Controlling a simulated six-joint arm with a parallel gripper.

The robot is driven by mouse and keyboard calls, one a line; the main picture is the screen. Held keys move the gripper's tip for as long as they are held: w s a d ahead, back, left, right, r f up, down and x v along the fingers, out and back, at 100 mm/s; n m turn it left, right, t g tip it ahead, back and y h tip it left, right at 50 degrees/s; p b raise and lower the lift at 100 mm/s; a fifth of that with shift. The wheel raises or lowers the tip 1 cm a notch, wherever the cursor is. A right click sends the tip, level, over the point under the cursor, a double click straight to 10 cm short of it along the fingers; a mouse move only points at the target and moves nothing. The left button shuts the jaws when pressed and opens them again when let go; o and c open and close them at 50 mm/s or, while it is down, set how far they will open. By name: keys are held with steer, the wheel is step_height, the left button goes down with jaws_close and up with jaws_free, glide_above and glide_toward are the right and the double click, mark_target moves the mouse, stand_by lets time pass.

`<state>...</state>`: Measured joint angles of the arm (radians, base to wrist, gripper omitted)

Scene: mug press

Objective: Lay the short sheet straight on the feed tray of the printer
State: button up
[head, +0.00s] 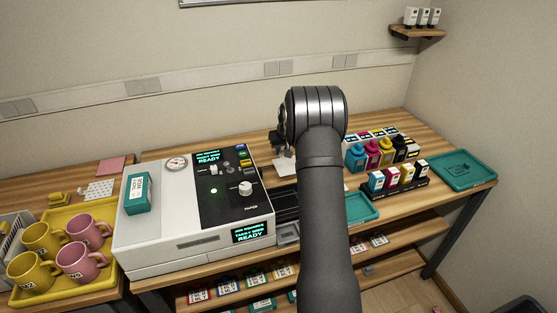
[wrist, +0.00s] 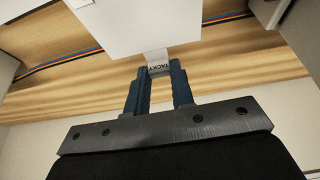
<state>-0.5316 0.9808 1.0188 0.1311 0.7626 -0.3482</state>
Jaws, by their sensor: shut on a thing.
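My gripper (wrist: 160,72) is shut on a small pale tab marked TACKY at the near edge of a white sheet (wrist: 130,28). The sheet extends away from the fingertips, and its far end runs out of the wrist view. In the head view my gripper (head: 278,147) is beyond the printer's right side, partly hidden by my arm. Part of the white sheet (head: 284,166) shows just below it. The printer (head: 150,235) is a white and black machine with READY on its screens. A dark tray-like part (head: 286,203) sits at its right side, partly covered by my arm.
Several ink bottles (head: 372,152) and cartridges (head: 398,180) stand right of my arm. A teal tray (head: 358,208) lies near the front edge, another (head: 462,167) at the far right. A yellow tray (head: 88,206) with mugs stands left. A teal box (head: 138,193) sits on the printer.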

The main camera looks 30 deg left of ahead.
mark_target(279, 161)
steer(key=a+f, duration=0.2)
steer(key=a, duration=0.1)
steer(key=shift+f, duration=1.95)
steer(key=shift+f, duration=0.1)
steer(key=o, duration=0.9)
steer(key=shift+o, duration=0.2)
steer(key=shift+s+r, duration=0.1)
steer(key=shift+r, duration=0.35)
steer(key=v, duration=1)
steer(key=shift+d+r, duration=0.1)
steer(key=shift+r, duration=0.2)
steer(key=shift+s+d+r, duration=0.1)
steer(key=shift+s+r, duration=0.1)
steer(key=shift+r, duration=0.1)
steer(key=shift+c, duration=1)
